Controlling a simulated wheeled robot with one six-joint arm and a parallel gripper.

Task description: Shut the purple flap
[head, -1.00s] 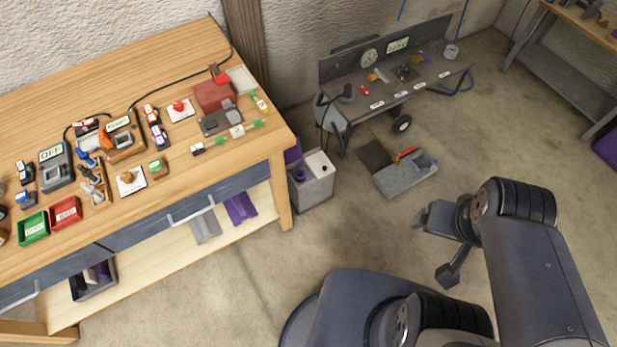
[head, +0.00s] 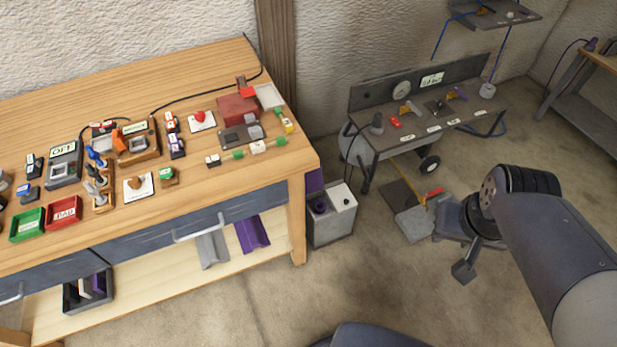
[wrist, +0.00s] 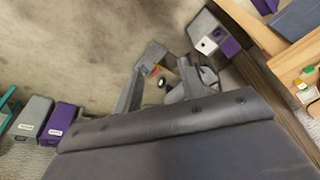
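A purple panel (head: 315,180) stands upright behind the top of a grey bin (head: 331,222), beside the bench's right end. It looks like the purple flap, raised, but its hinge is not clear. The bin top has a dark purple round part and a white part with a small dark hole. In the wrist view, the bin (wrist: 204,26) is at the top right with purple (wrist: 230,45) along its side. My gripper (head: 450,254) is to the right of the bin, well apart from it. Its fingers (wrist: 160,82) are spread, with nothing seen held between them.
The wooden bench (head: 215,145) carries many small devices. A purple folded piece (head: 252,234) lies on its lower shelf. A grey wheeled cart (head: 437,130) stands behind my gripper. A labelled purple box (wrist: 62,122) shows at the wrist view's left.

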